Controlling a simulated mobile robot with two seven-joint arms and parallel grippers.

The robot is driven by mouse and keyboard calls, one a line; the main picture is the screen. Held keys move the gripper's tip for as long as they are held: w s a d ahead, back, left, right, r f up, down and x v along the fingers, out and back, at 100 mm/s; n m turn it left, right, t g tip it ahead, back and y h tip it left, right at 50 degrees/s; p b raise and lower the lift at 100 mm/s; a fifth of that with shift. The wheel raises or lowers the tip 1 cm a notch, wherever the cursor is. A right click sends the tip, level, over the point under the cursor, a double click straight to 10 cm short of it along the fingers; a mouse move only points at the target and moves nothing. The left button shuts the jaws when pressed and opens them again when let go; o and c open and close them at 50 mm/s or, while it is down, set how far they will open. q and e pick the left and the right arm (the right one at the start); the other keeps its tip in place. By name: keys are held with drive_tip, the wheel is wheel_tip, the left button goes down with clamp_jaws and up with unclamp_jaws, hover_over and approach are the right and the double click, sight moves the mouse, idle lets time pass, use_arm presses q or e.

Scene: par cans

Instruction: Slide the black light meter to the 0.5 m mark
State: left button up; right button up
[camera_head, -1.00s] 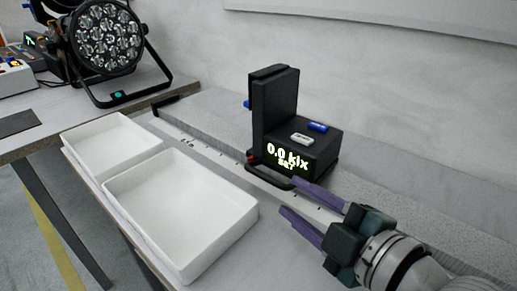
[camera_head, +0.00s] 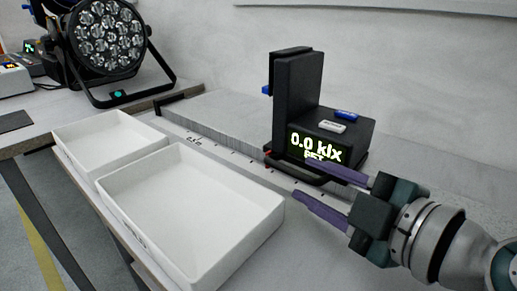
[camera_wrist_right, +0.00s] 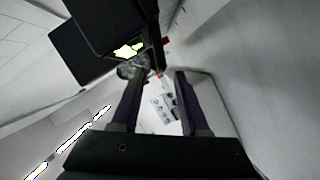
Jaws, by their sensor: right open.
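The black light meter (camera_head: 298,95) stands upright on the rail along the wall and shows 0.0 klx. A printed 0.5 m mark (camera_head: 193,139) is on the scale strip, to the left of the meter. My right gripper (camera_head: 306,178) is open at the meter's front right, its purple fingers pointing left. The upper finger overlaps the meter's lower front; I cannot tell whether they touch. In the right wrist view the meter (camera_wrist_right: 92,32) fills the upper left, beyond the open fingers. My left gripper is not in view.
Two white trays, one farther (camera_head: 105,140) and one nearer (camera_head: 190,215), sit in front of the scale strip. A round stage lamp (camera_head: 108,38) stands at the far left end. A blue piece (camera_head: 346,114) and a white piece (camera_head: 332,127) lie on the meter's base.

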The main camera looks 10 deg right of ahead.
drive_tip(key=shift+x, duration=1.35)
clamp_jaws()
idle(0.4)
